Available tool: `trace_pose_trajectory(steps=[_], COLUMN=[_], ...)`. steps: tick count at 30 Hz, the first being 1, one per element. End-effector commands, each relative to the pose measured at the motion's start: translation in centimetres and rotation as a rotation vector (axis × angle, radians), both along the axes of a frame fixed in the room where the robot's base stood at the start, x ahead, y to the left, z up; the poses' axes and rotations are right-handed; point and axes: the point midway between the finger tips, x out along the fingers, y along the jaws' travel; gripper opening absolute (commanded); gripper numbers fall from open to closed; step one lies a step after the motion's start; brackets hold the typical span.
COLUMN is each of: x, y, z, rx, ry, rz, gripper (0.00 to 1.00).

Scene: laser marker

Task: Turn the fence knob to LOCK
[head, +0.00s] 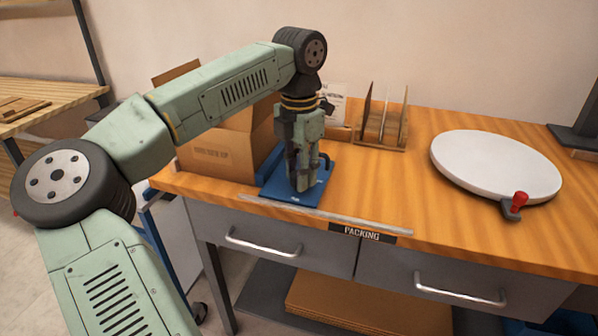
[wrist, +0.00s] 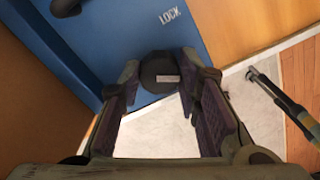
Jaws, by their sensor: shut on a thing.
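A blue fixture plate (head: 318,188) lies at the front edge of the packing bench. My gripper (head: 303,186) points straight down over it and hides the knob in the head view. In the wrist view, a dark round knob (wrist: 158,70) with a small pale mark on it sits between the two fingertips of my gripper (wrist: 160,80). My gripper is shut on the knob. White LOCK lettering (wrist: 170,15) is on the blue plate, above and slightly right of the knob in the wrist view.
An open cardboard box (head: 215,150) stands just left of the plate. A wooden divider rack (head: 378,135) is behind it to the right. A white round turntable (head: 495,163) with a red-topped clamp (head: 518,203) is farther right. The bench between is clear.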

Motion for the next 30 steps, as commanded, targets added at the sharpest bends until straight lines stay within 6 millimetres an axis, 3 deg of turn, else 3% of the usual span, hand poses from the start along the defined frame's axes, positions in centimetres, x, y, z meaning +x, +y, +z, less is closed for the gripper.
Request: trace_pose_trajectory(steps=[30], x=[-0.03], y=[0.09], z=[-0.09], rx=[0.002], ry=[0.001], rz=[0.909], gripper=[0.03])
